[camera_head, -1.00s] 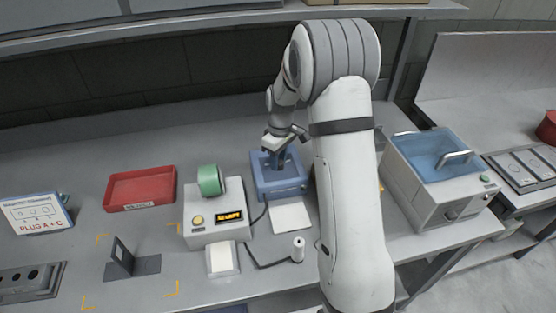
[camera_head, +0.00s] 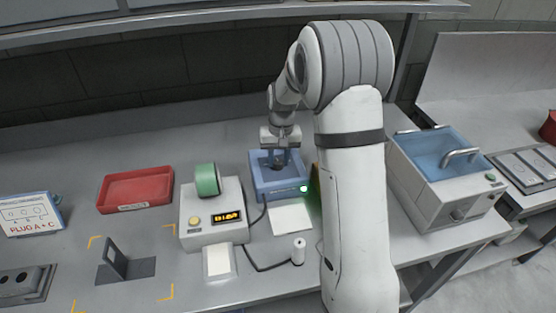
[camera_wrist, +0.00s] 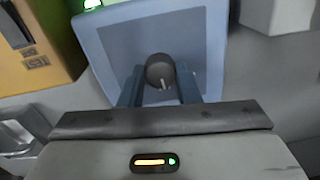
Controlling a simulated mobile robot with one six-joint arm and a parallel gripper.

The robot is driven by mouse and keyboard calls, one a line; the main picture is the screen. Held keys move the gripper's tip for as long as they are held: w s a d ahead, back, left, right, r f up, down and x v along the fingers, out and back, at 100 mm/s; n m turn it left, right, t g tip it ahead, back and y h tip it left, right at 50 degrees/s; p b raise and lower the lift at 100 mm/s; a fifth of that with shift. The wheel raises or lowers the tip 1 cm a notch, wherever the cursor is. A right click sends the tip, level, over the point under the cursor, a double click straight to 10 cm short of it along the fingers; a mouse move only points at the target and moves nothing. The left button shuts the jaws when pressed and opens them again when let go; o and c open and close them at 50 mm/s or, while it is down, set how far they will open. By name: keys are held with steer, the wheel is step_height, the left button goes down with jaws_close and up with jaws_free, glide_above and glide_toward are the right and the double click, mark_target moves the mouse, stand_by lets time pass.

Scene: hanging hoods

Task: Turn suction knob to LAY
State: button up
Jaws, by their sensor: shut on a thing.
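The blue suction unit (camera_head: 262,187) stands on the bench near the middle of the head view, and its blue panel (camera_wrist: 115,45) fills the upper middle of the wrist view. A dark round knob (camera_wrist: 160,69) with a pale pointer line sits on this panel. My gripper (camera_head: 279,160) is over the unit from above. In the wrist view my gripper (camera_wrist: 160,92) has its two blue fingers on either side of the knob, shut on it. The pale line points down toward my gripper. I cannot read any LAY mark. A green light (camera_head: 304,188) glows at the unit's front right corner.
A grey device with a green roll (camera_head: 207,180) and a lit display stands left of the unit. A red tray (camera_head: 135,191) lies farther left. A lidded blue-topped bath (camera_head: 440,160) stands right of my arm. A yellow box (camera_wrist: 40,45) is close beside the unit.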

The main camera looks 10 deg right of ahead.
mark_target(280, 161)
steer(key=shift+m, duration=0.6)
steer(key=o, duration=1)
steer(key=r+b, duration=0.1)
steer(key=r, duration=0.6)
steer(key=shift+d+r, duration=0.15)
steer(key=shift+d, duration=0.05)
steer(key=shift+r, duration=0.25)
